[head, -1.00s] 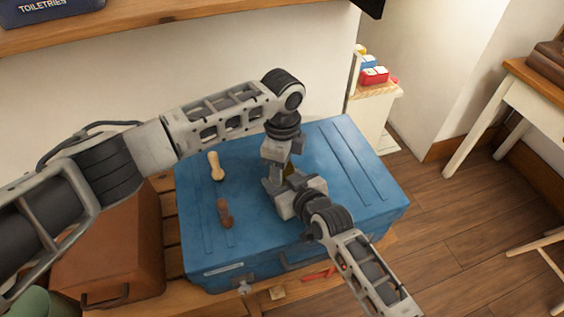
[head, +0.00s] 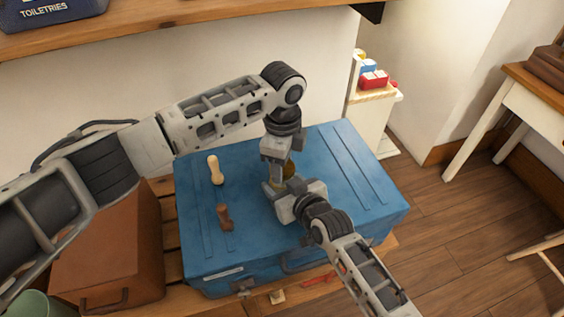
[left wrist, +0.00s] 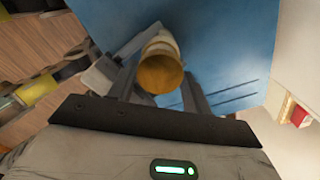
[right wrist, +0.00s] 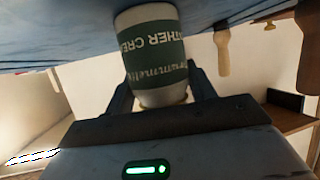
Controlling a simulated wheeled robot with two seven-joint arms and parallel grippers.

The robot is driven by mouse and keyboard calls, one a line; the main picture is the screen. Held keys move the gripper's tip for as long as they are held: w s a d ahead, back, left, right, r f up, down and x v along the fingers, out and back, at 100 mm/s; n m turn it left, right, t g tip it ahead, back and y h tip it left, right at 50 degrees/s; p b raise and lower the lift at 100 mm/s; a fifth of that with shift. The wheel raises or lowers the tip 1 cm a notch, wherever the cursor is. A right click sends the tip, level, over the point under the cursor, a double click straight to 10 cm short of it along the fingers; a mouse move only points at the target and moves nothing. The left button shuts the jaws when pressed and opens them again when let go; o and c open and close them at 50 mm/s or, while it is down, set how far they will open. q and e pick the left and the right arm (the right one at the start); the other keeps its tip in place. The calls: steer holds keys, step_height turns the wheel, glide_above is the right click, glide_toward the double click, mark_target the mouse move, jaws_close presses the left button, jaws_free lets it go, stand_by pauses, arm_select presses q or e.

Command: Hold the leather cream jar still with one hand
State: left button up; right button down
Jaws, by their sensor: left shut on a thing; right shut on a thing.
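The leather cream jar stands on the blue trunk (head: 345,165). In the head view only its amber lid (head: 289,170) shows between my grippers. My left gripper (head: 277,166) comes down from above and is shut on the lid. The left wrist view shows the round amber lid (left wrist: 160,74) between its fingers. My right gripper (head: 284,190) comes in low from the front and is shut on the jar's body. In the right wrist view, the white jar (right wrist: 148,20) with its green label appears upside down between the fingers.
A pale wooden-handled tool (head: 215,170) and a brown one (head: 225,217) rest on the trunk, left of my grippers. A brown suitcase (head: 110,250) stands at the left. A red item (head: 319,279) lies before the trunk. The trunk's right side is clear.

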arm_select(q)
steer(key=shift+r, duration=2.05)
arm_select(e)
steer(key=shift+c, duration=2.2)
jaws_free()
